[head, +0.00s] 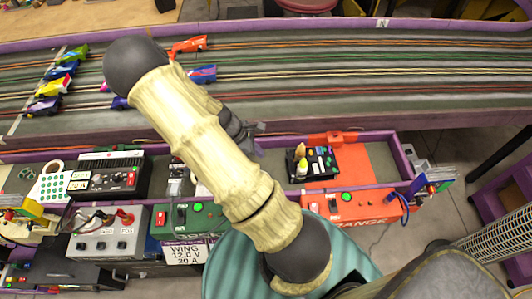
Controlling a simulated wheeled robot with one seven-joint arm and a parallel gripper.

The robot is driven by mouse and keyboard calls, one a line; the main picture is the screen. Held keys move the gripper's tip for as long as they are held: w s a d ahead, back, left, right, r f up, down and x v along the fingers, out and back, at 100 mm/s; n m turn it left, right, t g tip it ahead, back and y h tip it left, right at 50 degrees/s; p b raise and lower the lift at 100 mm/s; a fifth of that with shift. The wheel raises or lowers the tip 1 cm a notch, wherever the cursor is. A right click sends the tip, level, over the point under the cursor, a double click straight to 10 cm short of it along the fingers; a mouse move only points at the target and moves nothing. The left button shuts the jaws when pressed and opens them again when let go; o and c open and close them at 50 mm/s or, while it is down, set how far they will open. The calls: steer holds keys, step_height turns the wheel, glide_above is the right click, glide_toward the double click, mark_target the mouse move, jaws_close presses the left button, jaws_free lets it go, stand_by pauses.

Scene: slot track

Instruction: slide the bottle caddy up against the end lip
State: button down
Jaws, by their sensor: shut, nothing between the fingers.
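The bottle caddy (291,165), a small black tray holding several small bottles and coloured items, stands on the shelf at the left part of an orange-red surface (362,165). A purple end lip (402,158) closes the right end of this shelf. My gripper (257,142) is to the left of the caddy, partly hidden behind my pale arm. Its fingers look shut and empty, with a gap in the picture between them and the caddy.
A slot track (330,75) with several toy cars runs behind the shelf. Black, grey and green power boxes (107,172) crowd the left. An orange box (352,205) sits in front of the caddy's shelf. Purple rails border the shelf front and back.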

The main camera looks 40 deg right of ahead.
steer(key=x, duration=0.9)
steer(key=shift+s+d+r, duration=0.1)
steer(key=shift+s+d, duration=0.4)
steer(key=shift+d, duration=0.3)
steer(key=shift+s+d+r, duration=0.1)
steer(key=shift+s+d, duration=0.35)
steer(key=shift+d, duration=0.35)
